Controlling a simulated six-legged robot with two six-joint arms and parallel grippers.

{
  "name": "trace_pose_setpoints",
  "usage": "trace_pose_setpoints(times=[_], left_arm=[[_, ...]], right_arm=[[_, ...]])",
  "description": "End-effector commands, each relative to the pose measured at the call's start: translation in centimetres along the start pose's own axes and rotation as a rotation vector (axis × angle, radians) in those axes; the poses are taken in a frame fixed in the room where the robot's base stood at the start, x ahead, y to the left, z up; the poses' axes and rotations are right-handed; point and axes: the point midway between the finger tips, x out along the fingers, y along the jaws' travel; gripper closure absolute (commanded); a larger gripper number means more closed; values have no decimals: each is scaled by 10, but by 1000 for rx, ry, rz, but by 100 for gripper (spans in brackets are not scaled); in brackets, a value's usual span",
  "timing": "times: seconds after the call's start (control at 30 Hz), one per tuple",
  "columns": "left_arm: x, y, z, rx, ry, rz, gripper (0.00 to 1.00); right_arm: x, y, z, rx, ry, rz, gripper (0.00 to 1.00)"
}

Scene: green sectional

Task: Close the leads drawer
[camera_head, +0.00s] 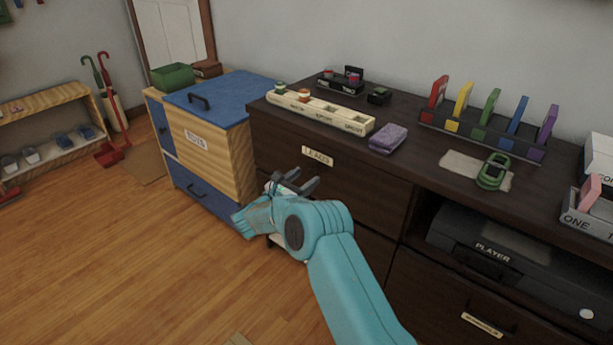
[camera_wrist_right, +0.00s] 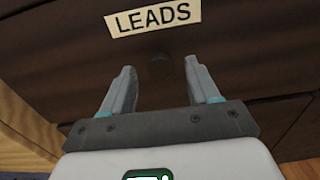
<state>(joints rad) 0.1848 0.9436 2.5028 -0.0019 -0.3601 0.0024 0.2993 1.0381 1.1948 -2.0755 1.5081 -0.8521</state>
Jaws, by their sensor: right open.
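The leads drawer (camera_head: 365,182) is the dark brown upper left front of the long cabinet, with a cream LEADS label (camera_head: 318,156). Its front looks about flush with the cabinet; any small gap is hard to tell. My right gripper (camera_head: 297,182) is in front of it, below the label, open and empty. In the right wrist view my open fingers (camera_wrist_right: 160,68) point at the drawer front (camera_wrist_right: 60,50) under the label (camera_wrist_right: 153,18). A dark round knob (camera_wrist_right: 162,66) shows between the fingertips; contact cannot be told. My left gripper is not in view.
A blue-topped wooden cabinet (camera_head: 225,100) stands close on the left. A player (camera_head: 500,255) sits in the right shelf.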

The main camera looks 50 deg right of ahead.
Motion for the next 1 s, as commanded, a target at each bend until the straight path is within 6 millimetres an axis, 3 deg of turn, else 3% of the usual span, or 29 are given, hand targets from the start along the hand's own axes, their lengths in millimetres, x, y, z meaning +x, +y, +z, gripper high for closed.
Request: trace_pose_setpoints(times=[0.3, 0.5, 0.7, 1.0], left_arm=[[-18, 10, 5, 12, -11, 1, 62], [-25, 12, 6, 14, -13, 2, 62], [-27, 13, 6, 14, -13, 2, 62], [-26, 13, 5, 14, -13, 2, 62]], right_arm=[[-84, 1, 4, -1, 0, 5, 40], [-126, 0, 3, 0, -1, 3, 40], [-144, 0, 2, 1, -1, 0, 40], [-146, 0, 1, 2, -2, -1, 40]])
